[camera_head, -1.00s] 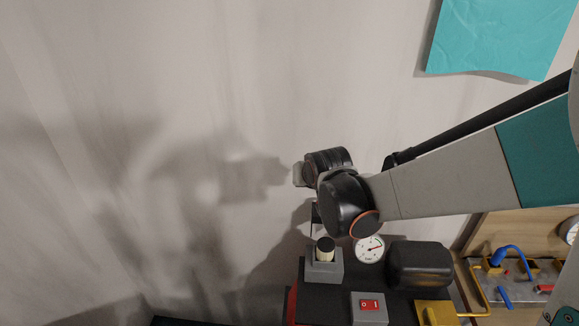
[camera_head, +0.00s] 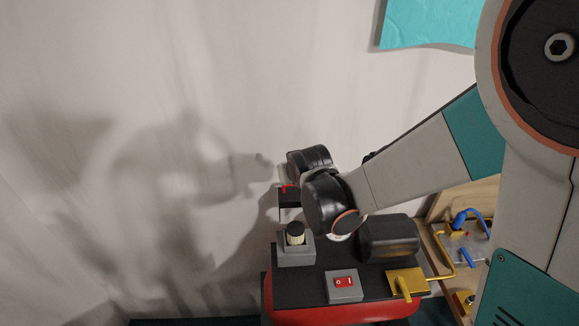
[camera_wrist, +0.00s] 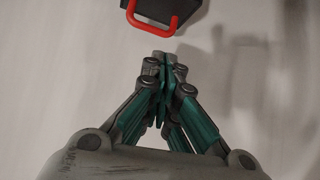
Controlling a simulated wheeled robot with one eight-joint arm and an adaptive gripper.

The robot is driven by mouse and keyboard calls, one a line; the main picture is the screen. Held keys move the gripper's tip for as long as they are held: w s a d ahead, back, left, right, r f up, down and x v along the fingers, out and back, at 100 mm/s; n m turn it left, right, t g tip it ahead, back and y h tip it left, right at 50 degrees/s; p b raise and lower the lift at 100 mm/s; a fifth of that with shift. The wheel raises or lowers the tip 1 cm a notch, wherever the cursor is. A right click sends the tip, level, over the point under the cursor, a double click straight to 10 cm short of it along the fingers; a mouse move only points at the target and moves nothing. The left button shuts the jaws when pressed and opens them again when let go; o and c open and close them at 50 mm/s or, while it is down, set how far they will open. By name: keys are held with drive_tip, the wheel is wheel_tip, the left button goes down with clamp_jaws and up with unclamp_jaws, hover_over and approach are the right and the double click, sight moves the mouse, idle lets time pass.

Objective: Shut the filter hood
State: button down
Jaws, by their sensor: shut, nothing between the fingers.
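The filter hood appears to be a small dark plate (camera_head: 289,200) with a red handle (camera_head: 285,188). In the wrist view the red handle (camera_wrist: 152,22) and the dark hood (camera_wrist: 160,8) are at the top, just beyond my fingertips, with a small gap in the picture. My gripper (camera_wrist: 163,62) is shut and empty. In the head view my wrist hides its fingers, right of the hood.
The machine has a black rounded housing (camera_head: 388,238), a red switch (camera_head: 345,283) and a yellow valve (camera_head: 407,282). A wooden board with blue and yellow pipe parts (camera_head: 462,235) stands at right. A pale wall is close behind. The left side is clear.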

sight(293, 200)
drive_tip(key=b+x, duration=0.2)
drive_tip(key=x, duration=0.4)
drive_tip(key=shift+w+f, duration=0.25)
drive_tip(key=shift+w, duration=0.1)
drive_tip(key=shift+b, duration=0.3)
